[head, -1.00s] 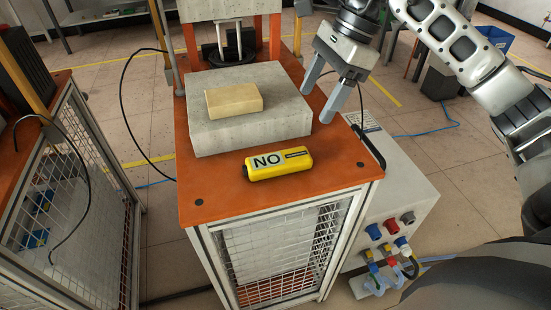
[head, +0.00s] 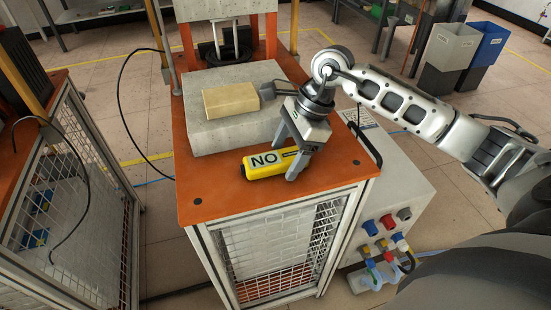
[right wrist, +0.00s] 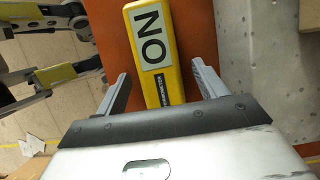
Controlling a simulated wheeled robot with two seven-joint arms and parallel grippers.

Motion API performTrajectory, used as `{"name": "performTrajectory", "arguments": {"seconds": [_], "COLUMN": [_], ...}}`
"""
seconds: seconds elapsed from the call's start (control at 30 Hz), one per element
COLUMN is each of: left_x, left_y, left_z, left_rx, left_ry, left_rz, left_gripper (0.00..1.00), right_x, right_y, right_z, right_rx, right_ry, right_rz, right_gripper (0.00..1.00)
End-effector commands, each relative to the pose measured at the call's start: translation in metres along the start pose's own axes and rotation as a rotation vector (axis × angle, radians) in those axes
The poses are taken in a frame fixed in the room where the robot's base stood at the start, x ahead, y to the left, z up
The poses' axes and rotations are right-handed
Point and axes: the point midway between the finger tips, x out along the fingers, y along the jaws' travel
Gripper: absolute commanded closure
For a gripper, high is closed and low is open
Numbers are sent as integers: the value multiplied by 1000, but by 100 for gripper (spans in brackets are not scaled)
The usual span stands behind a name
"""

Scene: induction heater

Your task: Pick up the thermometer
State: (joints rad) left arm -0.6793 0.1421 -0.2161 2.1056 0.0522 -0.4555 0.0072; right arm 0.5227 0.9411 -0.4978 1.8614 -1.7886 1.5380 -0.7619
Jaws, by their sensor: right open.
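The thermometer is taken to be the yellow device (head: 262,164) marked "NO", lying on the orange table top in front of the grey block. My right gripper (head: 287,158) is over its right end, with the fingers pointing down. In the right wrist view the yellow device (right wrist: 151,50) lies between the two open fingers (right wrist: 160,85), with a gap on each side. The gripper's body hides the device's near end there.
The orange table top (head: 210,198) is bare in front of the device. A grey block (head: 205,135) carries a tan brick (head: 230,101) behind it. A white box with coloured sockets (head: 388,225) stands right of the table.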

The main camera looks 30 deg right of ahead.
Motion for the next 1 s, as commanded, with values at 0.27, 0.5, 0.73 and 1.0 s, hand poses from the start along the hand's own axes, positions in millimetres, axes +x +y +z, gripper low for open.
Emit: {"name": "performTrajectory", "arguments": {"seconds": [0.27, 0.5, 0.73, 1.0], "left_x": [1, 0, 1, 4], "left_y": [0, 0, 0, 0], "left_z": [-2, -3, -3, 0], "left_rx": [3, 4, 4, -3], "left_ry": [4, 7, 8, 15], "left_rz": [0, 0, 1, 4], "left_gripper": [64, 64, 64, 64], "right_x": [1, 0, -2, -32], "right_y": [0, 0, 0, 0], "right_z": [0, 0, 1, 13], "right_rx": [0, 0, -1, -3], "right_ry": [0, -1, -1, -1], "right_rz": [0, -1, -2, -9], "right_gripper": [46, 81, 81, 81]}}
